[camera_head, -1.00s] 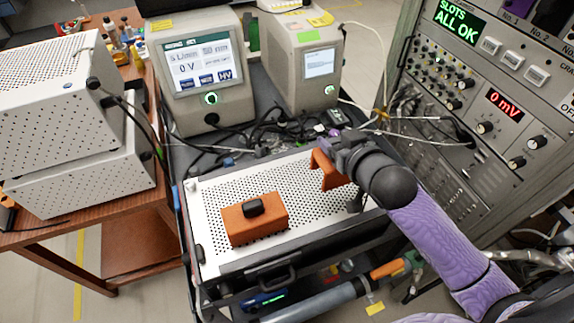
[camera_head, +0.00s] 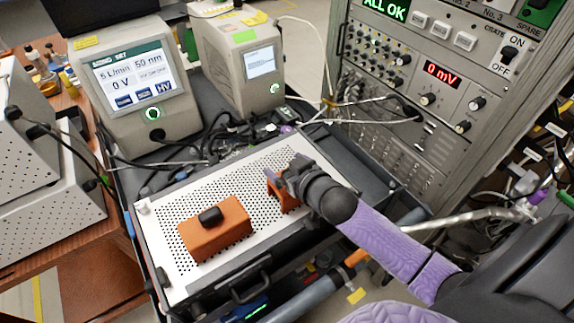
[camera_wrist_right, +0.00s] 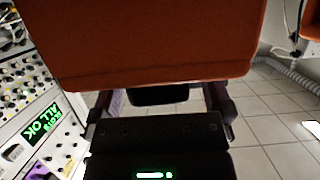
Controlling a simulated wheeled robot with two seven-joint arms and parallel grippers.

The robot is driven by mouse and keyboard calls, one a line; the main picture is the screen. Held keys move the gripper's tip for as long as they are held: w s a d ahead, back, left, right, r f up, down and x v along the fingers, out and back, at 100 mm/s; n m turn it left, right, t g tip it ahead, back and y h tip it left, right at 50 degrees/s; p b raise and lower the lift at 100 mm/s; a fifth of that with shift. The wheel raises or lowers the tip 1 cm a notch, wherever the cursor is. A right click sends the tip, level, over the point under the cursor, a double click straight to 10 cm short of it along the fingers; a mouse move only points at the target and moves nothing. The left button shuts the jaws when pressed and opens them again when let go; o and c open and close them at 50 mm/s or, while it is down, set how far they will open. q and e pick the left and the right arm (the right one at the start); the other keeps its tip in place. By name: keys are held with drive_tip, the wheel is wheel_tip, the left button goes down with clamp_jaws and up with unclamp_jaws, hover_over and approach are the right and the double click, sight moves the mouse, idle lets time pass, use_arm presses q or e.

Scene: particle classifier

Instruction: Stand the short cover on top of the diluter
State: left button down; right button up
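The short cover (camera_head: 288,202) is a bent orange piece in my right gripper (camera_head: 285,180), over the right part of a flat box with a white perforated top, which I take for the diluter (camera_head: 277,158). In the right wrist view the cover (camera_wrist_right: 160,40) fills the top, and its dark knob (camera_wrist_right: 158,95) sits between the fingers of my right gripper (camera_wrist_right: 162,103). A gap under the cover is hard to judge. A longer orange cover (camera_head: 225,232) with a black knob sits on the left part of the white top. My left gripper is out of view.
Two grey instruments with screens (camera_head: 140,80) (camera_head: 245,70) stand behind the box, with cables (camera_head: 190,145) between. A grey rack (camera_head: 400,110) rises at the back right. White perforated cases (camera_head: 50,215) stand on a wooden table at left.

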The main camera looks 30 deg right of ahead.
drive_tip(key=shift+s+r, duration=0.1)
drive_tip(key=a+p+v, duration=0.1)
drive_tip(key=p+v, duration=0.1)
drive_tip(key=v, duration=0.9)
drive_tip(key=shift+s+d+r+p, duration=0.2)
drive_tip(key=shift+s+d+p, duration=0.2)
drive_tip(key=shift+d, duration=0.1)
idle(0.4)
